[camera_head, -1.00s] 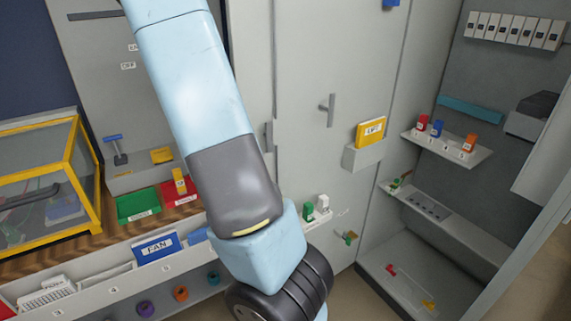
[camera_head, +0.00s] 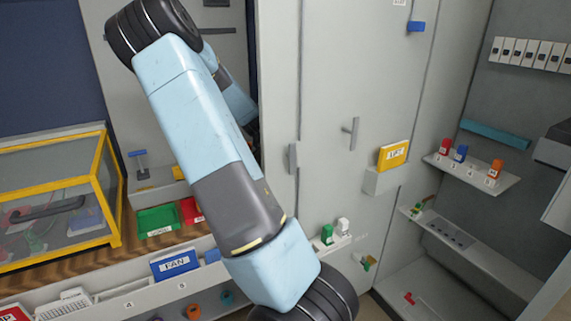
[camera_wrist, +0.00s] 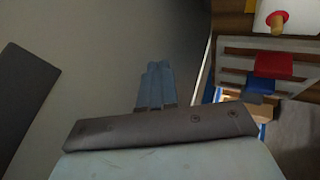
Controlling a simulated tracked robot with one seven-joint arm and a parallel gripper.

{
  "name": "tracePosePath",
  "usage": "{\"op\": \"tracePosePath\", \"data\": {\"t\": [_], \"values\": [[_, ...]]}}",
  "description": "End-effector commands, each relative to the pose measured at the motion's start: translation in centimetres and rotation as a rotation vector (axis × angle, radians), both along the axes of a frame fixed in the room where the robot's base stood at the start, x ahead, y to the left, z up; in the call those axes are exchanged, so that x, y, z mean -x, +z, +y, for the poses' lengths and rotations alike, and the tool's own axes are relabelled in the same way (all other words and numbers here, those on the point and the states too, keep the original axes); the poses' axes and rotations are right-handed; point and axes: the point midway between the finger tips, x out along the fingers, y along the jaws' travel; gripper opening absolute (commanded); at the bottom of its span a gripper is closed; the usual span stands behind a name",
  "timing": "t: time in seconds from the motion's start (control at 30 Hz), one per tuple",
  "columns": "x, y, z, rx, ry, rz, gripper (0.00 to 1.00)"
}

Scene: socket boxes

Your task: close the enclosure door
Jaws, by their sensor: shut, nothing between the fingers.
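A tall grey door panel (camera_head: 332,75) with a bar handle (camera_head: 350,135) stands upright right of centre in the head view. I cannot tell whether it is the enclosure door. To its right, a grey enclosure (camera_head: 505,115) is open at the front and shows its shelves. My gripper is not visible in the head view; my folded arm hides the area by the panel's left edge. In the wrist view my gripper (camera_wrist: 154,85) shows blue fingers close together, shut and empty. It is beside a plain pale grey surface (camera_wrist: 110,45); contact cannot be told.
A yellow-framed clear box (camera_head: 60,200) and a green tray (camera_head: 160,220) are on the left bench. A yellow block (camera_head: 394,155) sits on a holder on the grey panel. A shelf (camera_head: 475,175) carries small coloured blocks. A blue FAN block (camera_head: 175,263) is at lower left.

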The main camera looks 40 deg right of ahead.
Motion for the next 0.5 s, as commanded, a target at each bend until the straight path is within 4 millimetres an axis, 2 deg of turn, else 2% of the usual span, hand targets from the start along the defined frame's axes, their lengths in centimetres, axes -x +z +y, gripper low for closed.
{"op": "tracePosePath", "data": {"t": [0.17,0.3,0.5], "values": [[1.8,-2.5,-0.8,-0.002,-0.001,0.003,0.00],[3.6,-2.5,-0.3,-0.003,0.001,-0.001,0.00],[5.2,-2.5,0.0,-0.001,0.003,0.000,0.00]]}}
